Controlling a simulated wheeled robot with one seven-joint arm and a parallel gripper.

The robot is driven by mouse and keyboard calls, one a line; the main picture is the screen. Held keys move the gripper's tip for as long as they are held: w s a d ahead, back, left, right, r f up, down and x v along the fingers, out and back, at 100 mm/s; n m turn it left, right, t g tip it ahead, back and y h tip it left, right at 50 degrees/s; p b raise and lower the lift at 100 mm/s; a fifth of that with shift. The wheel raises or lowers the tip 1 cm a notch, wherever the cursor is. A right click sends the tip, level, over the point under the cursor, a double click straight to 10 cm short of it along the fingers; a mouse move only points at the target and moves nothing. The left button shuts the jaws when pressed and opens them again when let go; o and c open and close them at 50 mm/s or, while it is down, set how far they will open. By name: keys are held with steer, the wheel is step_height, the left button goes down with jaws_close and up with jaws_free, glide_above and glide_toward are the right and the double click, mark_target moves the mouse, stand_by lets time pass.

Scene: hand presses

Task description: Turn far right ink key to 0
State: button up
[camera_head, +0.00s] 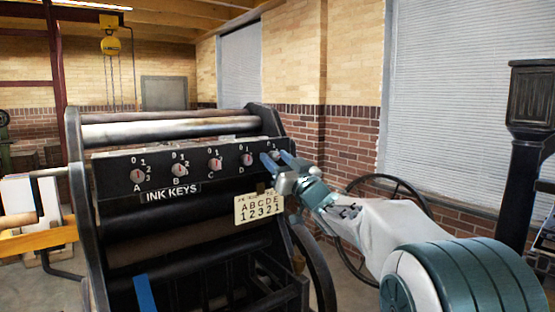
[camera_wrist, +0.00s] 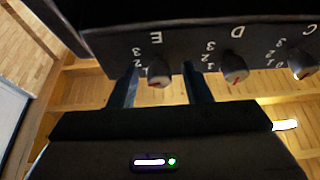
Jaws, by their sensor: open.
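The black ink key panel (camera_head: 196,164) holds a row of round grey knobs labelled A to E, with number marks. The far right key, E (camera_wrist: 158,74), shows upside down in the wrist view, with a red mark on its face; its exact number is hard to read. My gripper (camera_wrist: 160,84) is open, with one finger on each side of key E. A gap shows on each side, and contact cannot be told. In the head view my gripper (camera_head: 276,160) covers most of key E. Key D (camera_wrist: 235,68) is just beside one finger.
Keys A (camera_head: 137,176), B (camera_head: 179,170) and C (camera_head: 215,164) lie further left on the panel. A cream placard (camera_head: 259,206) reading ABCDE over 12321 hangs below my gripper. A spoked handwheel (camera_head: 390,190) stands behind my arm.

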jaws_close()
steer(key=shift+f+n, duration=0.1)
steer(key=shift+n, duration=0.3)
steer(key=n+g+y+b, duration=0.1)
steer(key=n, duration=0.2)
steer(key=shift+d+n+y+b, duration=0.15)
steer(key=shift+n+y+b, duration=0.15)
steer(key=shift+n+y, duration=0.1)
steer(key=n+g, duration=0.1)
steer(key=n, duration=0.2)
steer(key=n+g+y, duration=0.1)
steer(key=n+g, duration=0.1)
steer(key=n, duration=0.1)
steer(key=shift+w+d+r+y, duration=0.1)
steer(key=shift+w+r+y, duration=0.1)
steer(key=shift+y, duration=0.1)
steer(key=n+g, duration=0.1)
steer(key=n, duration=0.2)
steer(key=n+g+p, duration=0.1)
steer(key=n, duration=0.1)
steer(key=shift+r+n+g, duration=0.15)
steer(key=shift+n+g, duration=0.25)
steer(key=shift+n+g+p, duration=0.55)
steer(key=shift+n+g, duration=0.05)
steer(key=shift+n, duration=1.4)
